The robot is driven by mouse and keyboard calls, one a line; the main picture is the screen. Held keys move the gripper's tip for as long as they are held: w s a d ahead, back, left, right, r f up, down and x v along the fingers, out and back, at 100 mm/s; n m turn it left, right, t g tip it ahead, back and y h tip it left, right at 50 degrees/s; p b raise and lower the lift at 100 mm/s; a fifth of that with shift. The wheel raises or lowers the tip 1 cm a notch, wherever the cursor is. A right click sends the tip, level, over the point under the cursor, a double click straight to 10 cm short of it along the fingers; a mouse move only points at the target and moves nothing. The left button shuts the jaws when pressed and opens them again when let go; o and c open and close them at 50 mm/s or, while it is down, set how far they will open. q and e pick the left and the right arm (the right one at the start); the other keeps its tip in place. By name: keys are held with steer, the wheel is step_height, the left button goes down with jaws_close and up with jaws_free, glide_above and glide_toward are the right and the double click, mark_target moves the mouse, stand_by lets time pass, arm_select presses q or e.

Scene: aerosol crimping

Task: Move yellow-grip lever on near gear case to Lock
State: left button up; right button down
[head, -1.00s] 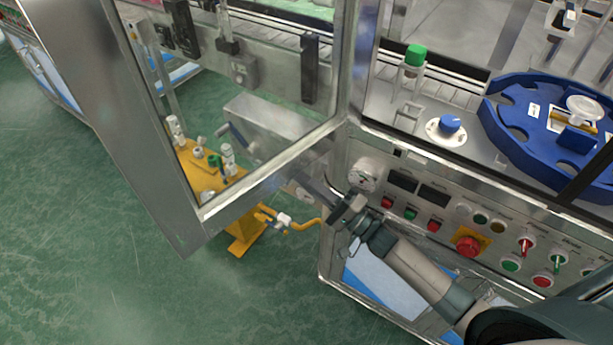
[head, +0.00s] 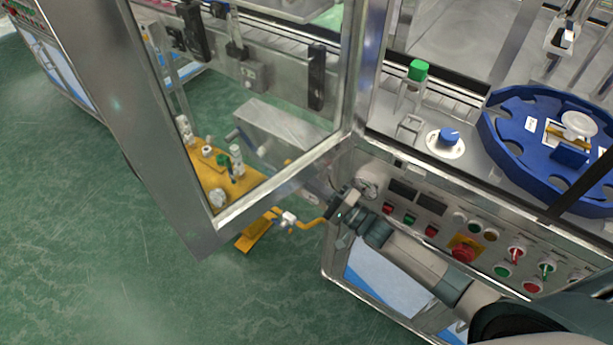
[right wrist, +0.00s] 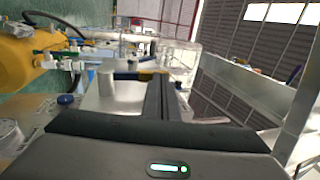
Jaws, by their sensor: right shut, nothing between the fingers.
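A grey metal box (head: 285,125), which looks like the near gear case, shows through the glass door in the head view. A small yellow piece (head: 289,163), perhaps the lever's grip, shows at its lower front. In the right wrist view a grey metal block (right wrist: 110,98) has a short yellow bar (right wrist: 130,75) on top, possibly the yellow grip. My right gripper (head: 332,190) is by the lower door frame, its tips partly hidden. In its wrist view the dark fingers (right wrist: 158,85) are shut, empty and overlap the bar's right end; contact cannot be told. My left gripper is out of view.
The framed glass door (head: 275,190) stands left of my right gripper. A control panel (head: 430,205) with buttons is to its right. A blue turntable (head: 520,130) sits above the panel. Green floor (head: 90,240) is open at left.

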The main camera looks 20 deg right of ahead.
steer(key=x, duration=0.3)
steer(key=shift+w+r, duration=0.1)
steer(key=shift+r, duration=0.05)
steer(key=shift+w+a, duration=0.45)
steer(key=shift+w, duration=0.05)
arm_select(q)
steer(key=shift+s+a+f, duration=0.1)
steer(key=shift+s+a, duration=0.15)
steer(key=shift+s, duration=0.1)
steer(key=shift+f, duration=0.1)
arm_select(e)
steer(key=shift+s+d, duration=0.1)
